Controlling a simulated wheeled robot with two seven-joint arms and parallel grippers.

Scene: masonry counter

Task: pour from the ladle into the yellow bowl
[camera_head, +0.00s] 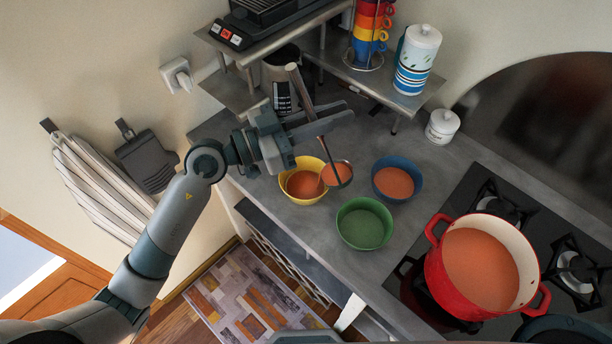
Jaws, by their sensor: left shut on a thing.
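My left gripper (330,113) is shut on the handle of the ladle (346,181) and holds it over the counter. The handle slants up to the left, and the ladle's cup hangs beside the right rim of the yellow bowl (286,191), partly over it in this view. Orange soup shows in the cup. The yellow bowl stands upright near the counter's front edge with orange soup in it. I cannot tell whether soup is flowing or whether the cup touches the rim.
A blue bowl (416,181) with orange soup stands right of the ladle. A green bowl (364,243), with no soup visible, stands in front. A red pot (519,246) of soup is on the stove (474,203). A shelf (400,99) with cups and a canister stands behind.

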